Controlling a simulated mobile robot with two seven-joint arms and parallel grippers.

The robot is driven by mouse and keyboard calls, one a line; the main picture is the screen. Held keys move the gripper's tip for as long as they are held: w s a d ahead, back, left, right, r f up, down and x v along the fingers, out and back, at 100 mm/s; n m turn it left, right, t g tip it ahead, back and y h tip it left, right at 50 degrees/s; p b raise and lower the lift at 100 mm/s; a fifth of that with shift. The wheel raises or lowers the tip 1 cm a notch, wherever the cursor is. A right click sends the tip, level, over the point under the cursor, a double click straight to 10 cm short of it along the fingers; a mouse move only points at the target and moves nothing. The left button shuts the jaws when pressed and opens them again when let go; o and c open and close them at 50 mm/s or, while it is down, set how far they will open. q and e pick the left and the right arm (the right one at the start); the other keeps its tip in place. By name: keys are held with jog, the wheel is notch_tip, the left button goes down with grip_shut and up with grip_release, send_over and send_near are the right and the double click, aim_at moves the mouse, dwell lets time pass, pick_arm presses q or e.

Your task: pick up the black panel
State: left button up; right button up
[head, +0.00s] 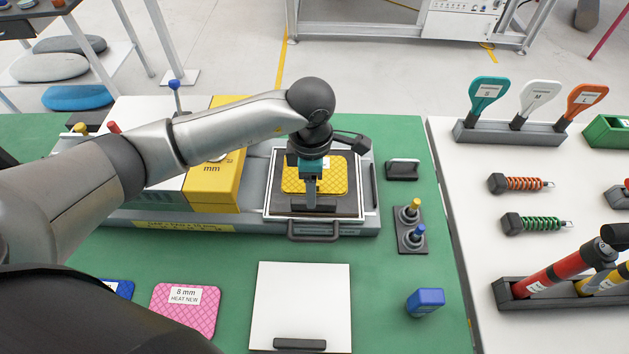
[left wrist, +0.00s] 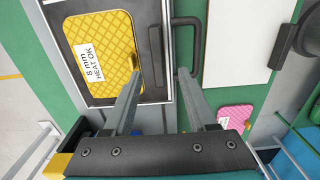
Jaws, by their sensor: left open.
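The black panel (head: 345,204) lies flat in a pale-framed square opening of the grey press base. A black bar handle runs along its near edge and also shows on the panel in the left wrist view (left wrist: 143,18). A yellow quilted pad (head: 328,176) labelled "8 mm HEAT OK" lies on the panel; it shows in the wrist view too (left wrist: 112,38). My left gripper (head: 311,197) is open, pointing down over the near part of the panel. In the wrist view its fingertips (left wrist: 158,70) appear on either side of the bar handle; contact is unclear. My right gripper is not in view.
A yellow and white block (head: 216,182) stands left of the opening. A dark pull handle (head: 314,236) sticks out in front. A white panel (head: 300,290), a pink pad (head: 186,308) and a blue block (head: 425,301) lie nearer. Green table shows between them.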

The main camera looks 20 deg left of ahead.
pick_arm(q)
jog(key=shift+w+d+f, duration=0.1)
jog(key=shift+f, duration=1.25)
jog(key=shift+w+f, duration=0.1)
jog(key=shift+f, duration=1.25)
jog(key=shift+c, duration=0.2)
grip_shut()
jog(key=shift+r, duration=0.1)
